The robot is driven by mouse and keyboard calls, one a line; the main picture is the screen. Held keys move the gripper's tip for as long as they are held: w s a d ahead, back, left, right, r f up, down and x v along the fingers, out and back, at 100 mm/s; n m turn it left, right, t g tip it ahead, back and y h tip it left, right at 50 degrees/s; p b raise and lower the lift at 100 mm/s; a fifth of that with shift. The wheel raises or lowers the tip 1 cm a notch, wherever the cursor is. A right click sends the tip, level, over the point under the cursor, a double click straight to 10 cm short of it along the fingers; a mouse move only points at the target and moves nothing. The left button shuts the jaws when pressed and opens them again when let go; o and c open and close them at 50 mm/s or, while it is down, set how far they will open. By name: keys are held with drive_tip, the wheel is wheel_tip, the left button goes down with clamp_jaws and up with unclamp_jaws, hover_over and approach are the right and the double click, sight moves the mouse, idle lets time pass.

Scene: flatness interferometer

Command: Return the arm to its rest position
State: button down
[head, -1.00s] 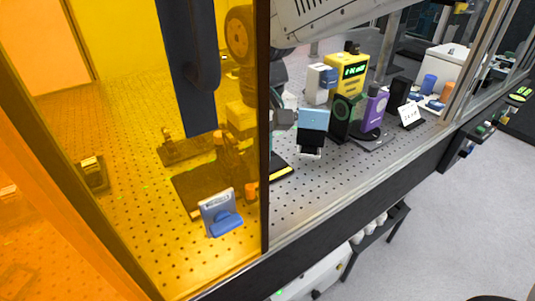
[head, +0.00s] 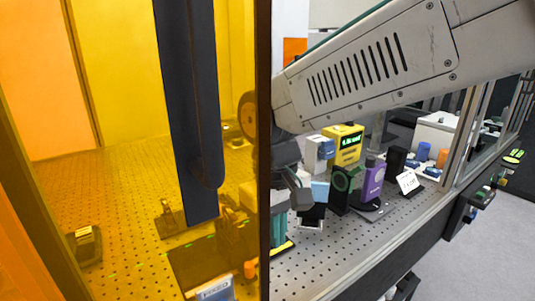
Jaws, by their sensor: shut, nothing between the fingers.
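My arm (head: 375,60) crosses the upper right of the head view and reaches into the enclosure through the opening right of the dark post. My gripper (head: 297,190) is small and dark grey, low beside that post, with its wrist just above. It is shut and holds nothing. It is close in the picture to a teal ribbed part (head: 279,222) and a light blue and black block (head: 313,205). Whether it touches either cannot be told. The post and amber panel hide part of the wrist.
The dark post (head: 263,130) and amber panel (head: 110,130) stand left of my arm. A yellow display unit (head: 344,147), a purple device (head: 373,180) and a small white sign (head: 407,181) stand to the right. The perforated bench (head: 345,240) is bare near its front edge.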

drive_tip(key=s+d+m+t, duration=0.1)
drive_tip(key=s+d+m, duration=0.2)
drive_tip(key=d, duration=0.9)
drive_tip(key=s+d+r+m+t, duration=0.1)
drive_tip(key=s+d+m, duration=0.3)
drive_tip(key=s+d, duration=0.6)
drive_tip(key=d, duration=0.3)
drive_tip(key=shift+r+y, duration=0.2)
drive_tip(key=shift+y, duration=0.1)
